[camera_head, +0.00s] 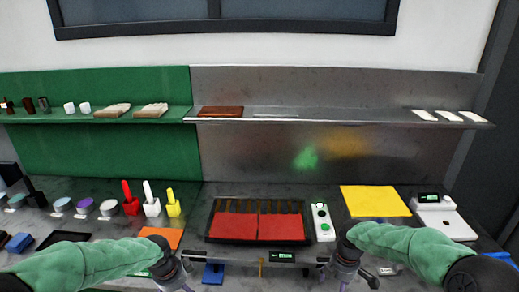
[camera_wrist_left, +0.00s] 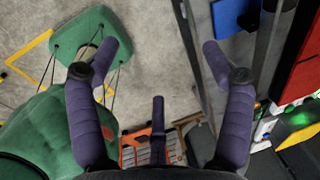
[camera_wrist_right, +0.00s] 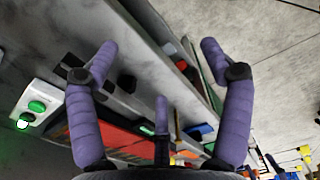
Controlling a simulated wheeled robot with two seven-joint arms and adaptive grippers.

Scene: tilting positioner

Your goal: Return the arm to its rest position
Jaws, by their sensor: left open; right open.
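My left arm in its green sleeve enters the head view from the left, and its gripper (camera_head: 176,280) hangs at the front edge of the bench, left of the black tray. In the left wrist view the left gripper (camera_wrist_left: 163,60) has its purple fingers spread wide with nothing between them, over the floor. My right arm enters from the right, and its gripper (camera_head: 352,272) is at the front edge, right of the tray. In the right wrist view the right gripper (camera_wrist_right: 155,60) is open and empty, beside the bench edge.
A black tray (camera_head: 208,232) with red panels (camera_head: 280,227) lies mid-bench. Beside it are a green-button box (camera_head: 322,222), a yellow sheet (camera_head: 374,201) and a white scale (camera_head: 440,218). Red, white and yellow bottles (camera_head: 151,205) stand left. A shelf (camera_head: 330,119) runs along the back wall.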

